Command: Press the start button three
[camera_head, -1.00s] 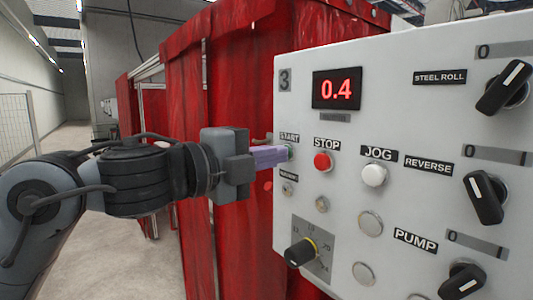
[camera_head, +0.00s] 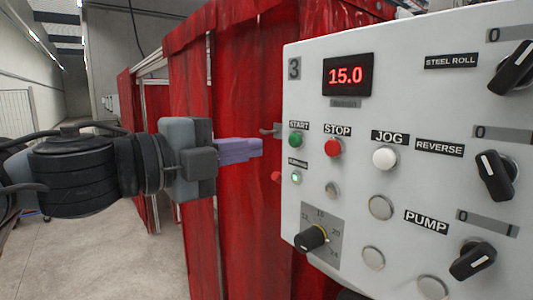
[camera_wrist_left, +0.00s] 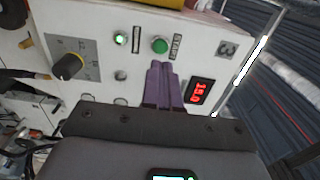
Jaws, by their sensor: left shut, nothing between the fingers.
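The control panel (camera_head: 400,110) is marked 3 at its top left. Its green start button (camera_head: 296,140) is at the left edge under the START label. A small indicator (camera_head: 296,177) below it glows green. The red display (camera_head: 346,76) reads 15.0. My left gripper (camera_head: 258,147), with purple fingers, is shut and empty, to the left of the start button and apart from it. In the left wrist view the start button (camera_wrist_left: 160,46) shows just beyond the fingertips (camera_wrist_left: 158,66). My right gripper is not in view.
The red stop button (camera_head: 333,148) and white jog button (camera_head: 384,158) sit right of start. A black knob (camera_head: 311,237) is below, and black switches (camera_head: 494,175) line the right. Red curtains (camera_head: 240,90) hang behind the gripper. The floor at left is clear.

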